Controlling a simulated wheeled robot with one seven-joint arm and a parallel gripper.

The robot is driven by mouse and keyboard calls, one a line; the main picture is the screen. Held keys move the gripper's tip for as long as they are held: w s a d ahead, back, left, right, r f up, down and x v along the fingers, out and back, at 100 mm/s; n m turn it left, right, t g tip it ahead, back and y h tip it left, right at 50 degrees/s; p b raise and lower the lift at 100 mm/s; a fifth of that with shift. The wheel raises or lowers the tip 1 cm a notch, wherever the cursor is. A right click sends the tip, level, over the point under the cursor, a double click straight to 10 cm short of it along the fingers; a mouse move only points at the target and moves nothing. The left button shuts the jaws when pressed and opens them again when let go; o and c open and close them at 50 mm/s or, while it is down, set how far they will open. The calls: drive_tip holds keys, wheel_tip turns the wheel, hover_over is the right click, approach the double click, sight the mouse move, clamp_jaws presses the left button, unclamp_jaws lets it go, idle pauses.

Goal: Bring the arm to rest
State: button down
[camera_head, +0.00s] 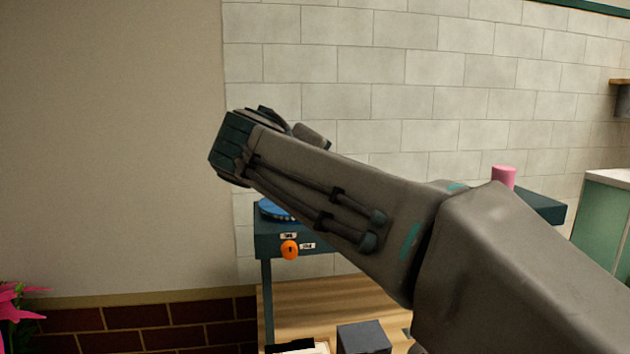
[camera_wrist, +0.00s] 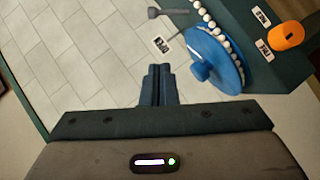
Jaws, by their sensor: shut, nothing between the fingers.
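My arm stretches from the lower right across the head view, raised in front of the tiled wall. My gripper is at its far end, where its fingers are hidden by the arm in that view. In the wrist view my gripper (camera_wrist: 158,84) shows at the centre with its two dark fingers together and nothing between them. The fingers are apart from the blue round object beside them in that picture.
A dark teal table (camera_head: 266,240) stands behind my arm, with a blue round object (camera_wrist: 212,62) and white beads (camera_wrist: 228,42) on it. An orange item (camera_head: 290,250) is at its front. A pink cylinder (camera_head: 503,177) stands at right. A dark box (camera_head: 363,338) sits below.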

drive_tip(key=s+d+f+m+g, duration=0.2)
drive_tip(key=s+d+f+g, duration=0.2)
drive_tip(key=d+f, duration=0.65)
drive_tip(key=s+d+f+m+g+y+p, duration=0.1)
drive_tip(key=s+d+f+m+g+y, duration=0.1)
drive_tip(key=s+f, duration=0.7)
drive_tip(key=s+d+f+m+g+y, duration=0.2)
drive_tip(key=s+d+f+m+g, duration=0.2)
drive_tip(key=s+f, duration=0.6)
wheel_tip(320, 180, down, 3)
drive_tip(key=shift+d+r+m+y+p, duration=0.1)
drive_tip(key=shift+d+m+y+p, duration=0.25)
drive_tip(key=shift+d+m, duration=0.2)
